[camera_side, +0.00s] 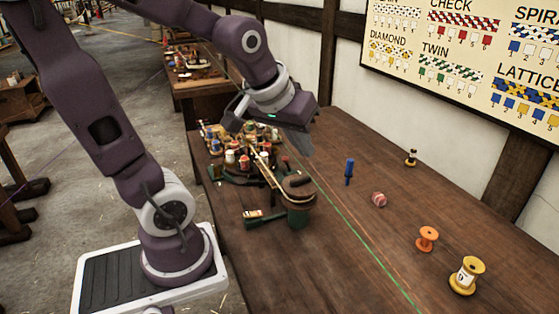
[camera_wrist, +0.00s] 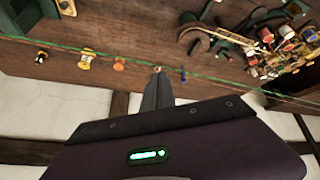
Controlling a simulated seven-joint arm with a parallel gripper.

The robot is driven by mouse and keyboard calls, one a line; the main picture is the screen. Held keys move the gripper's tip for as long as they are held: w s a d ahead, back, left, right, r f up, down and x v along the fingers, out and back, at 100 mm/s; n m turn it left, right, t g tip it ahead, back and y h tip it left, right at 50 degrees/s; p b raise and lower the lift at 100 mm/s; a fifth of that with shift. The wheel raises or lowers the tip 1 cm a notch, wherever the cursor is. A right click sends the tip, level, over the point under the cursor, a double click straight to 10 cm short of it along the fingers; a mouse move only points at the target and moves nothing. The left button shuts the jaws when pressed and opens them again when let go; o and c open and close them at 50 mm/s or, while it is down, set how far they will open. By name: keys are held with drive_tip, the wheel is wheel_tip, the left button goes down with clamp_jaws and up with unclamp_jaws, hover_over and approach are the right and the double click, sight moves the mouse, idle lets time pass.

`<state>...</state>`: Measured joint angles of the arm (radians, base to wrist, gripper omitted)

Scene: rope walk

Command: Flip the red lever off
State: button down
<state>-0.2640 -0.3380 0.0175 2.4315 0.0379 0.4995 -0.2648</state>
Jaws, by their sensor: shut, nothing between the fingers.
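I cannot clearly pick out a red lever in either view. A small red upright piece (camera_side: 285,161) stands behind the drum of the green-based winding machine (camera_side: 298,218); it is too small to tell whether it is a lever. My gripper (camera_side: 306,152) is shut and empty, held above the wooden table behind the machine. In the wrist view my gripper's shut fingers (camera_wrist: 157,72) point at the table edge, with the machine (camera_wrist: 225,45) off to the upper right.
A blue peg (camera_side: 349,172), a red-striped ball (camera_side: 379,199), an orange spool (camera_side: 427,239) and a yellow spool (camera_side: 466,276) stand on the table (camera_side: 335,275). Many small pots and spools crowd its left side. Green and orange cords run along it. A wall stands behind.

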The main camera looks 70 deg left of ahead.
drive_tip(key=w+a+f+n+y, duration=0.1)
drive_tip(key=w+a+f+n, duration=0.35)
drive_tip(key=a, duration=0.45)
drive_tip(key=w+a+f+n+y, duration=0.1)
drive_tip(key=w+a+f+n, duration=0.2)
drive_tip(key=a+f, duration=0.35)
drive_tip(key=s+a+f+n+y, duration=0.2)
drive_tip(key=a+f+n, duration=0.3)
drive_tip(key=a, duration=0.8)
drive_tip(key=shift+s+a+f+g, duration=0.2)
drive_tip(key=shift+f+g, duration=0.2)
drive_tip(key=shift+f, duration=0.55)
approach(287, 165)
drive_tip(key=a+f, duration=0.3)
drive_tip(key=f, duration=0.1)
drive_tip(key=shift+a, duration=0.25)
